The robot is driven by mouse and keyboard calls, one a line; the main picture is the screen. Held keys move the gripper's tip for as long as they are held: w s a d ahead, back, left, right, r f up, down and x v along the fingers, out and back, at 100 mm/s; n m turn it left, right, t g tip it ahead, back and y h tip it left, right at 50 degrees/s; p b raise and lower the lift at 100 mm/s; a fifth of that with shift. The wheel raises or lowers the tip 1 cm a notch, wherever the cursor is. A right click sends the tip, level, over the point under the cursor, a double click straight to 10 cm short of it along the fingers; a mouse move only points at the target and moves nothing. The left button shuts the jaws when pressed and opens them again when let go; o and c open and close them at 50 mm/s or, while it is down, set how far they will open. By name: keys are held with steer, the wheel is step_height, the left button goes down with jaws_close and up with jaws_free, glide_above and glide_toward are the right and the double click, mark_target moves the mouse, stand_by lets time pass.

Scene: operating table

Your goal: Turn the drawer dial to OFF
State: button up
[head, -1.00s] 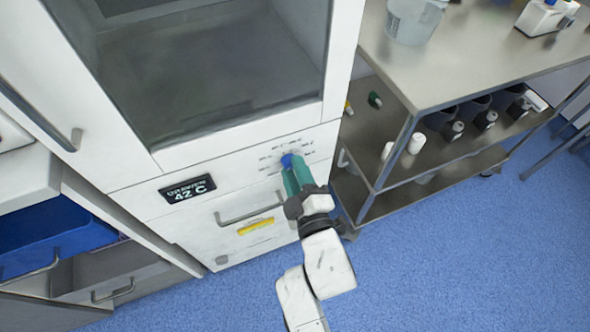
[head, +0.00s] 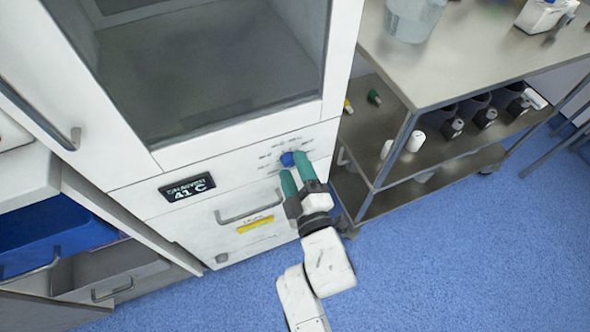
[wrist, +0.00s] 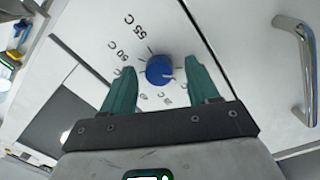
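The blue drawer dial (head: 287,159) is on the white drawer front, ringed by small printed marks. In the wrist view the dial (wrist: 159,69) has a light pointer line toward its right side; "55 C" and other temperature marks show around it, and I cannot make out OFF. My gripper (head: 293,164) has teal fingers, spread open at the dial. In the wrist view the fingers stand on either side of the dial with gaps, not closed on it. The black drawer display (head: 187,188) reads 41 C.
A drawer handle (head: 248,212) and a yellow label (head: 255,224) sit below the dial. A glass-fronted door (head: 210,75) is above. A metal cart (head: 455,75) with bottles stands close on the right. Blue floor (head: 430,270) is free in front.

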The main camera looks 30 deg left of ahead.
steer(key=shift+s+d+r+p, duration=0.15)
steer(key=shift+s+d+p, duration=0.2)
steer(key=shift+p, duration=0.2)
steer(key=p+v, duration=0.2)
steer(key=v, duration=0.7)
steer(key=shift+s+d+f+p, duration=0.2)
steer(key=shift+s+d+p, duration=0.05)
steer(key=shift+d+p, duration=0.1)
steer(key=w+d+m+g+h+p, duration=0.1)
steer(key=d+m+g+h+p, duration=0.15)
steer(key=d+m+h, duration=0.7)
steer(key=w+d+m+g+h+p, duration=0.15)
steer(key=d+m+p, duration=0.25)
steer(key=d, duration=1.1)
steer(key=s+d+r+m+g+h+p, duration=0.1)
steer(key=s+d+m+g, duration=0.3)
steer(key=s, duration=0.5)
steer(key=s+d+r+m+g+h+p, duration=0.1)
steer(key=s+d+r+m+g+p, duration=0.1)
steer(key=s+d, duration=0.5)
steer(key=shift+s+r+m+g+p, duration=0.25)
steer(key=shift+s+m+g+p, duration=0.4)
steer(key=shift+s+m+g, duration=0.4)
steer(key=shift+w+d, duration=0.1)
steer(key=shift+w, duration=0.1)
